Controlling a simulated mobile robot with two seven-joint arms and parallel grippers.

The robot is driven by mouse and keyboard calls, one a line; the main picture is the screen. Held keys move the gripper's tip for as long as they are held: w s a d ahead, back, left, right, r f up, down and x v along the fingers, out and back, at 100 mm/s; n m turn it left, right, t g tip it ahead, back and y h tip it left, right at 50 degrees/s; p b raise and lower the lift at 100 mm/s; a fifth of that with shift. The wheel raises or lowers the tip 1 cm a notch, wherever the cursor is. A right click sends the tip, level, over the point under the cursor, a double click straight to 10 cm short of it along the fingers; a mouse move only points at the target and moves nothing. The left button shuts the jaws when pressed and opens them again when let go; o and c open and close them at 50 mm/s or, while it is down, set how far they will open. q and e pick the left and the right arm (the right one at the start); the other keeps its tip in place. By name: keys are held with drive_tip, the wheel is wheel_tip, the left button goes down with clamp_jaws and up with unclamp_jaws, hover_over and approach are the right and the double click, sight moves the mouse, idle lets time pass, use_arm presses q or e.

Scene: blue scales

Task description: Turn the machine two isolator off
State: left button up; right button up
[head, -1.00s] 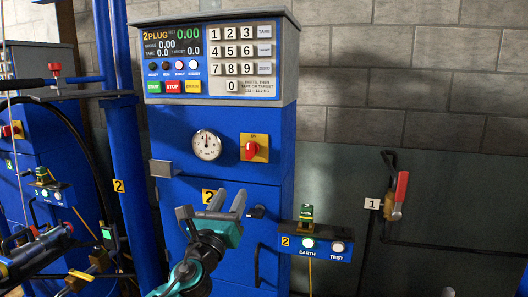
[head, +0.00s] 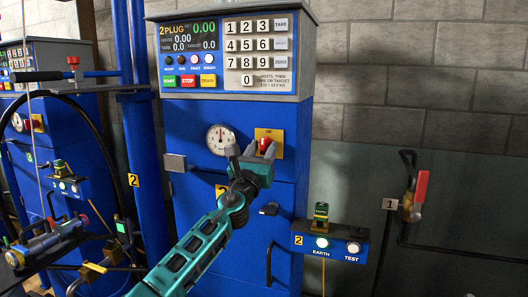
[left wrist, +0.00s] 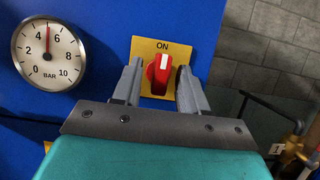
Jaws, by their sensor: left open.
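The machine two isolator is a red rotary knob (left wrist: 159,75) on a yellow plate (left wrist: 142,50) marked ON at its top. The knob's white mark points up towards ON. In the head view the knob (head: 266,144) is partly hidden behind my left gripper (head: 250,156). In the left wrist view the open fingers of my left gripper (left wrist: 157,85) stand one on each side of the knob. I cannot tell whether they touch it. My right gripper is not in view.
A round pressure gauge (left wrist: 49,52) is left of the isolator plate. A keypad and display panel (head: 230,55) sits above. A metal bracket (head: 175,162) juts out at left. An earth and test box (head: 328,243) is low at right, near a red-handled valve (head: 420,187).

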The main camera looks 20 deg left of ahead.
use_arm(q)
drive_tip(key=shift+w+r, duration=0.25)
drive_tip(key=shift+w, duration=0.35)
clamp_jaws()
